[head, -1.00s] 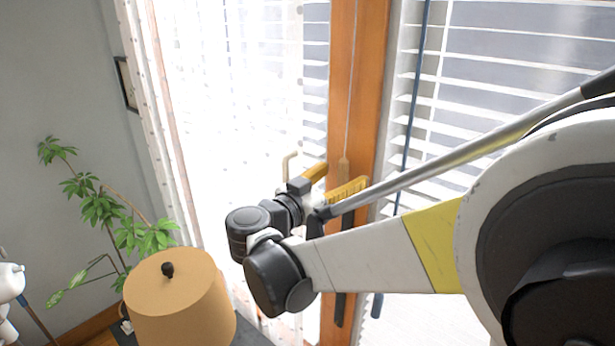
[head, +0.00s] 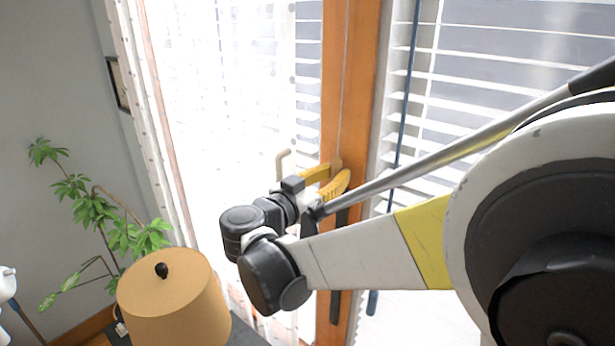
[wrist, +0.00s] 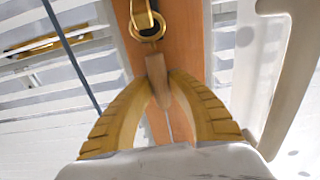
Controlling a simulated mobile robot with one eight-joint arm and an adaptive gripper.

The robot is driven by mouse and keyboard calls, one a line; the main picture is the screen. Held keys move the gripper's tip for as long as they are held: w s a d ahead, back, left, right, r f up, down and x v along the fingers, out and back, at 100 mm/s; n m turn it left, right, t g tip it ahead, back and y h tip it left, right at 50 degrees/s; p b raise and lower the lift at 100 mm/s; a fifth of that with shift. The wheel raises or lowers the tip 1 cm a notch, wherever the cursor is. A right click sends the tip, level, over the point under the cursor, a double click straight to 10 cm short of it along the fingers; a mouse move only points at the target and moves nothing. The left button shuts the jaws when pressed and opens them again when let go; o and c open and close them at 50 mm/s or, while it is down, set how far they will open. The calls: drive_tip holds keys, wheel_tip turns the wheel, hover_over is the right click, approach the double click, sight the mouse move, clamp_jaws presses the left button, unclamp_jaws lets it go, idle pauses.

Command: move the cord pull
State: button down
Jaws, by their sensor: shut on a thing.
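The cord pull (wrist: 156,68) is a small tan, tapered piece in the wrist view, in front of an orange-brown wooden post. My gripper (wrist: 158,88) has its two ribbed yellow fingers curved in and shut on the cord pull, one on each side. Its upper end shows above the fingertips, and its lower end shows between them. In the head view my gripper (head: 336,172) is at the wooden post, and the fingers mostly hide the cord pull. A thin pale cord (head: 343,100) runs up the post from there.
The wooden post (head: 360,90) stands between bright windows with white blinds (head: 475,100). A dark blue rod (head: 408,100) hangs to the right. A pale handle (head: 283,160) is close left of my gripper. A tan lampshade (head: 173,300) and a plant (head: 75,185) stand lower left.

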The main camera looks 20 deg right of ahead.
wheel_tip(320, 180, down, 8)
drive_tip(key=b, duration=0.6)
drive_tip(key=shift+b, duration=0.3)
wheel_tip(320, 180, down, 8)
drive_tip(key=b, duration=0.7)
drive_tip(key=shift+f, duration=0.1)
wheel_tip(320, 180, down, 8)
drive_tip(key=b, duration=0.7)
wheel_tip(320, 180, down, 8)
drive_tip(key=b, duration=0.6)
drive_tip(key=shift+b, duration=0.4)
